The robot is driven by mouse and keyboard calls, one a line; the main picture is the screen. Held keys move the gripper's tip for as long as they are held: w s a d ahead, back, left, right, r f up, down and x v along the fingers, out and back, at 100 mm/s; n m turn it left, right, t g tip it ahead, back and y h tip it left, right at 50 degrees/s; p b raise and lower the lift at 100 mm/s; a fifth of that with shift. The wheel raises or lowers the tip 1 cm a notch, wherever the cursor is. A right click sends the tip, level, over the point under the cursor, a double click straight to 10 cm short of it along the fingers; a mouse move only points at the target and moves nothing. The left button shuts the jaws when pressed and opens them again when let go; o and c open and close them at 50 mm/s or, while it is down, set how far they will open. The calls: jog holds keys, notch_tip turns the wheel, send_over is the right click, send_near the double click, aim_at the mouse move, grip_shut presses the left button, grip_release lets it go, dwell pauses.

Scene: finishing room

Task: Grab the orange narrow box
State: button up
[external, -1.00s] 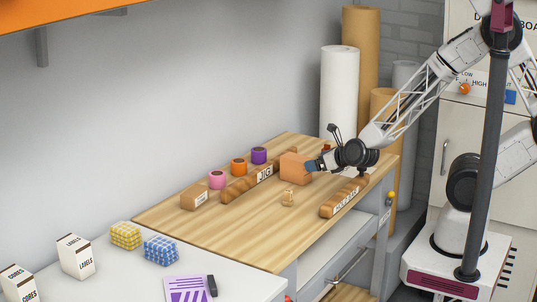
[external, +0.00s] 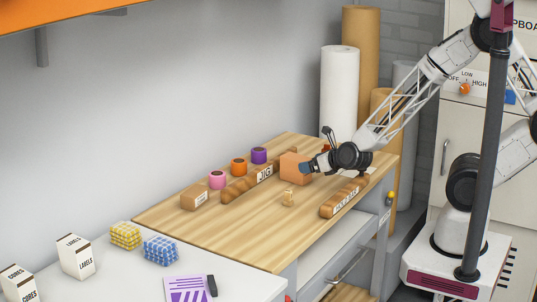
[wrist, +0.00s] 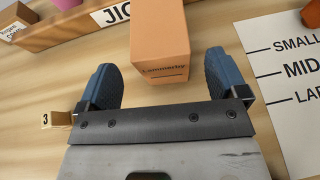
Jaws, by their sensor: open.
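The orange narrow box (external: 293,167) stands on the wooden worktop toward its far end. In the wrist view the box (wrist: 160,30) is at the top middle, with dark lettering near its lower edge. My gripper (external: 306,169) is beside it on the right in the external view, low over the worktop. In the wrist view my gripper (wrist: 160,72) is open, its two blue fingers spread left and right of the box's near end. There are gaps between the fingers and the box, and nothing is held.
A wooden jig (external: 248,184) and pink (external: 217,180), orange (external: 239,167) and purple (external: 258,155) rolls are left of the box. A small numbered piece (wrist: 57,118) lies near the left finger. A size sheet (wrist: 284,62) lies right. A labelled wooden piece (external: 344,198) is near the front edge.

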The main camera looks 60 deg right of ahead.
dwell(0.3)
jog(key=shift+x, duration=2.6)
jog(key=c, duration=1.1)
jog(key=shift+r, duration=0.2)
jog(key=shift+r, duration=4.85)
